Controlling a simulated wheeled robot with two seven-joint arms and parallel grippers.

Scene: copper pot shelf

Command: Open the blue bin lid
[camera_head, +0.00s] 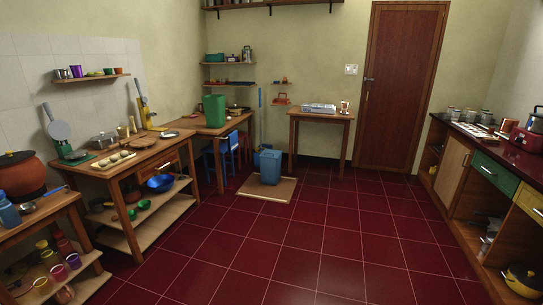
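A blue bin (270,170) stands upright on the floor near the back of the room, on a tan mat (250,193). Its blue top (270,154) looks closed, though it is small at this distance and the lid's edge is hard to make out. Neither of my grippers is in view, and nothing touches the bin.
Dark red tiled floor (300,240) lies clear up to the mat. Wooden tables (150,160) line the left, and a counter (500,155) runs along the right. A small table (320,117) stands behind the bin. A blue chair (229,150) is left of it.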

